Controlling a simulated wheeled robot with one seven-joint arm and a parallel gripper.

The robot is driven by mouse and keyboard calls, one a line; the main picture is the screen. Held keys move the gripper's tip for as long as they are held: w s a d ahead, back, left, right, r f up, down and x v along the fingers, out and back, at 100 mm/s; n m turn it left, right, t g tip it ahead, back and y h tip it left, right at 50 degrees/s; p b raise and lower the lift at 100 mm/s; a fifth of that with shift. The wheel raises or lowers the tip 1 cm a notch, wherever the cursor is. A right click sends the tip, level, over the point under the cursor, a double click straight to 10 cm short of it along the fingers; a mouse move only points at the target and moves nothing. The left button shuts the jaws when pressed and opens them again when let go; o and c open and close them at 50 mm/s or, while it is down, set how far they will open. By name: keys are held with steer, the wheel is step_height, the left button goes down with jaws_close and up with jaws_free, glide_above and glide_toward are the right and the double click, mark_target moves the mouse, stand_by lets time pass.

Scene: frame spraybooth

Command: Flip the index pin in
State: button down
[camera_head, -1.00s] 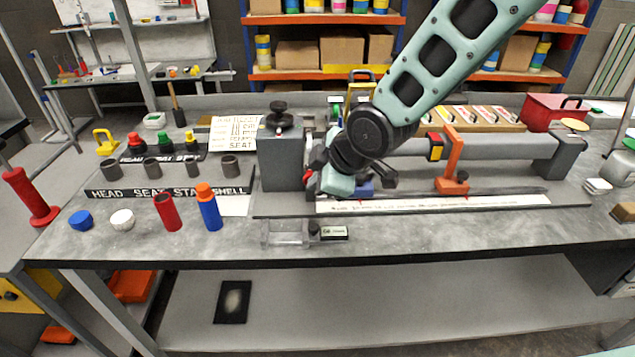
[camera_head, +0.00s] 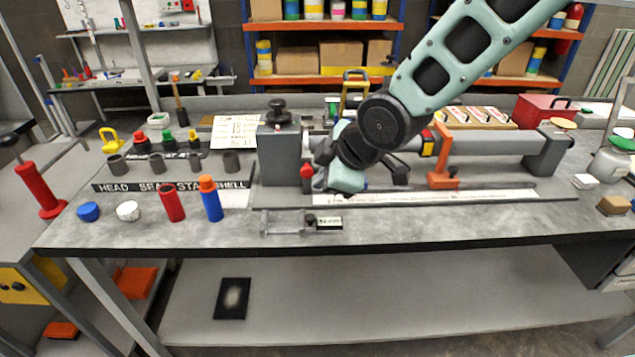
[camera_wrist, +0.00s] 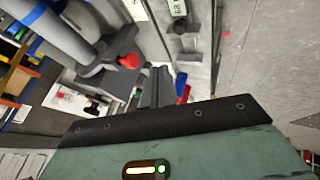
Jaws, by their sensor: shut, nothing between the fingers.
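The index pin appears to be the red-knobbed part (camera_head: 306,171) at the front of the grey headstock block (camera_head: 280,150) on the bench fixture. A red knob on a grey lever also shows in the wrist view (camera_wrist: 129,61), left of my fingertips; I cannot tell whether it is the same part. My gripper (camera_head: 320,178) is beside the block, just right of the red-knobbed part. In the wrist view my dark fingers (camera_wrist: 158,86) are together with nothing between them, apart from the red knob. My gripper hides part of the fixture behind it.
The fixture's long grey tube (camera_head: 480,144) and orange clamp (camera_head: 443,160) lie to the right. Red and blue cylinders (camera_head: 212,200) stand at the left. Some bare bench top (camera_head: 430,222) lies in front.

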steer(key=p+v, duration=0.2)
steer(key=v, duration=0.4)
steer(key=shift+r, duration=0.15)
steer(key=shift+s+d, duration=0.15)
steer(key=s+d+m+g+h, duration=0.2)
steer(key=s+d+m, duration=0.1)
steer(key=s, duration=0.8)
steer(key=s+d+f+m+g+h, duration=0.1)
steer(key=s+d+m+g+h, duration=0.1)
steer(key=s+m, duration=0.4)
steer(key=s+d+g, duration=0.1)
steer(key=s+d, duration=0.1)
steer(key=s, duration=0.3)
steer(key=shift+f+g, duration=0.2)
steer(key=shift+g, duration=0.1)
steer(key=shift+s, duration=0.1)
